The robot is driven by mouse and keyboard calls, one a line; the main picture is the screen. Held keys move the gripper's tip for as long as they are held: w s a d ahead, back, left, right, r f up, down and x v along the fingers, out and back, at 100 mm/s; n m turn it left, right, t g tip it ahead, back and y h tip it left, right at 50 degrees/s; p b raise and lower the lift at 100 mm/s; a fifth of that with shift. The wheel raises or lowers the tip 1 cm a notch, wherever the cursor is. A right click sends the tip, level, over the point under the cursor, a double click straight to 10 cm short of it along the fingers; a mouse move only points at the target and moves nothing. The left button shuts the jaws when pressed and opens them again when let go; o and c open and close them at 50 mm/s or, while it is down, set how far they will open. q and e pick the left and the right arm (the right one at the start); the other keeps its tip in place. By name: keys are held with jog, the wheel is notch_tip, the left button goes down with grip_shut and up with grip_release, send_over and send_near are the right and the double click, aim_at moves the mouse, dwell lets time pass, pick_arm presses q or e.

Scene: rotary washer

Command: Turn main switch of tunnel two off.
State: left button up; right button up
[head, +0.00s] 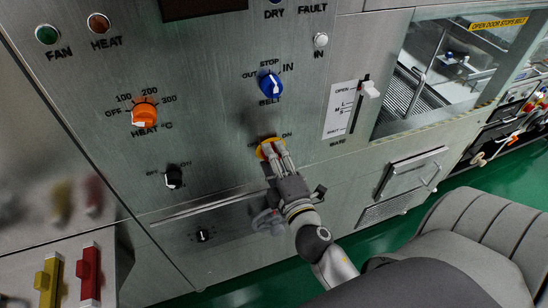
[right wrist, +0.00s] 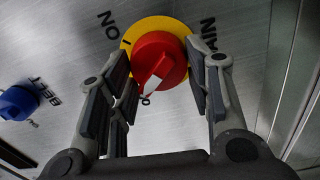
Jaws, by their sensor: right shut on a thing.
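The main switch is a red rotary knob (right wrist: 160,58) on a yellow round plate (right wrist: 172,25). In the right wrist view its white pointer lies toward the small round mark at the knob's lower left, away from the I beside ON. In the head view the yellow plate (head: 267,148) shows behind my right gripper (head: 272,151). My right gripper (right wrist: 162,80) has its fingers on both sides of the knob and is shut on it. The fingers hide part of the plate and its lettering. My left gripper is not in view. No tunnel number is readable.
On the same steel panel are an orange heat knob (head: 145,112), a blue belt knob (head: 270,85), a black knob (head: 174,177) and a white gate lever (head: 370,89). A glazed door (head: 440,70) is at the right. Green floor (head: 380,238) lies below.

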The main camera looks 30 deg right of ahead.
jog(key=shift+n, duration=0.6)
jog(key=o, duration=1)
